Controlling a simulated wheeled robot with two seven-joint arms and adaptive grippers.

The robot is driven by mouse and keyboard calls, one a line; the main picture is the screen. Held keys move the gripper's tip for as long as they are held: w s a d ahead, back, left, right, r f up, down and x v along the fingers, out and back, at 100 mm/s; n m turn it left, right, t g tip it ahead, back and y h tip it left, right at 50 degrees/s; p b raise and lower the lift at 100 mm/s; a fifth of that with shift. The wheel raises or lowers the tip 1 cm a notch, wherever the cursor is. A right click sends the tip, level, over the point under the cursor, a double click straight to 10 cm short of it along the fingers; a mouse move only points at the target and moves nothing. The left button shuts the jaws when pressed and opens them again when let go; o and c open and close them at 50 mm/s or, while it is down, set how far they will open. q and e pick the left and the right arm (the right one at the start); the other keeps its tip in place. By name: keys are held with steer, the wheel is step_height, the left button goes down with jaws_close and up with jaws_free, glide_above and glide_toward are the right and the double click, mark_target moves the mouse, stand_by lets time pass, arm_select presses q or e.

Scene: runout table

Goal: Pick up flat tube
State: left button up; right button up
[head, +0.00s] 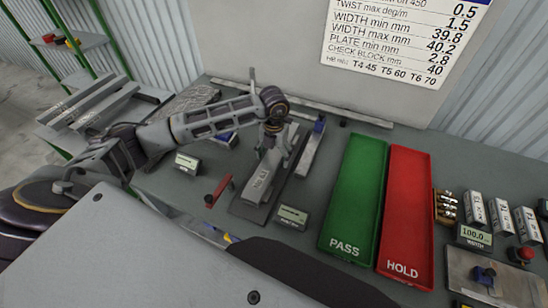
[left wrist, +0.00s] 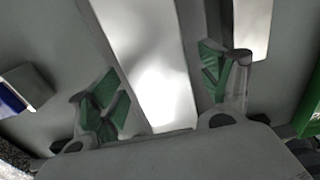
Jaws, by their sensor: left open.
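The flat tube (head: 260,183) is a pale grey bar with dark lettering near its front end. It lies on a dark plate on the table, pointing away from me. My left gripper (head: 274,147) is above its far part and hides some of it. In the left wrist view the tube (left wrist: 155,65) shows as a bright strip between the two green-padded fingers of the left gripper (left wrist: 160,95). The fingers are apart, one on each side, with gaps to the tube. My right gripper is not in view.
A narrow bar with a blue end (head: 311,150) stands just right of the tube. A green PASS tray (head: 352,205) and red HOLD tray (head: 406,215) lie further right. Small displays (head: 292,217) and a red-handled part (head: 219,190) are nearby. Several grey bars (head: 95,105) lie on a left rack.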

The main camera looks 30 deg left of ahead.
mark_target(274, 155)
arm_select(q)
steer(key=shift+c, duration=0.4)
steer(key=c, duration=1.4)
steer(key=shift+c, duration=0.2)
steer(key=shift+r, duration=0.15)
steer(key=shift+r, duration=0.9)
step_height(274, 155, up, 8)
steer(key=b, duration=0.2)
